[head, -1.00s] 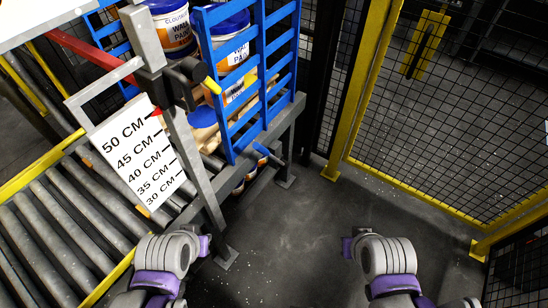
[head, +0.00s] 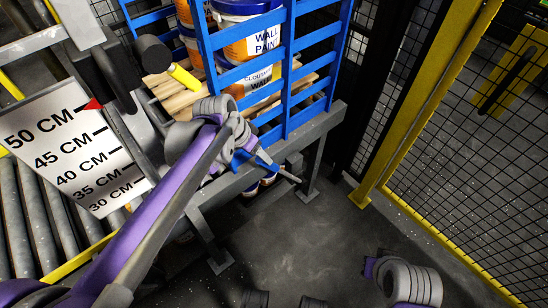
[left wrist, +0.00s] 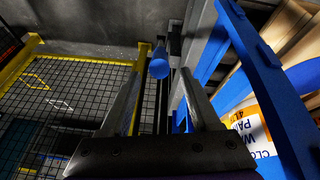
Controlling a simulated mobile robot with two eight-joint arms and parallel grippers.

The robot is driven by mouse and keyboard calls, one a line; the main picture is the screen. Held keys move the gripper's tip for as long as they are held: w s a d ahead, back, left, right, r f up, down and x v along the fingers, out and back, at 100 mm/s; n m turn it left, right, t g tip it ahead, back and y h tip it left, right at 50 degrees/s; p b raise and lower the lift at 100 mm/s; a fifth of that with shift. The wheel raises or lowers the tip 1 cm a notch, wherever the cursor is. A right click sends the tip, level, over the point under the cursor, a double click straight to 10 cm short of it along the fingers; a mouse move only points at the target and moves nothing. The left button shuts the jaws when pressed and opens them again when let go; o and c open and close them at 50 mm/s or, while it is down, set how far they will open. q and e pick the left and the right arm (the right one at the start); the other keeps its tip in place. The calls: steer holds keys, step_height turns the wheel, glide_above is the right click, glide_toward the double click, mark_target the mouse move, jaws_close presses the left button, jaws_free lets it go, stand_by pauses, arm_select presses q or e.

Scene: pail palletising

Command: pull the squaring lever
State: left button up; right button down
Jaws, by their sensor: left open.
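The squaring lever appears to be the blue-gripped handle (head: 241,158) on the near side of the grey frame, beside the blue rack. It is partly hidden by my left wrist in the head view. In the left wrist view its round blue end (left wrist: 158,67) shows between the two fingertips of my left gripper (left wrist: 163,78). The fingers are open, one on each side, with a gap to the blue end. I cannot tell how deep it sits between them. Of my right arm only a link shows at the lower right; its fingers are out of view.
The blue slatted rack (head: 290,60) holds paint pails (head: 250,35) close beside my left gripper. A yellow-framed mesh fence (head: 430,100) is at right. The floor between is clear.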

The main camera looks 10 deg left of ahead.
arm_select(q)
steer(key=b+x, duration=0.1)
steer(key=x, duration=0.6)
steer(key=shift+f, duration=0.15)
steer(key=shift+c, duration=0.3)
jaws_close()
stand_by(1.0)
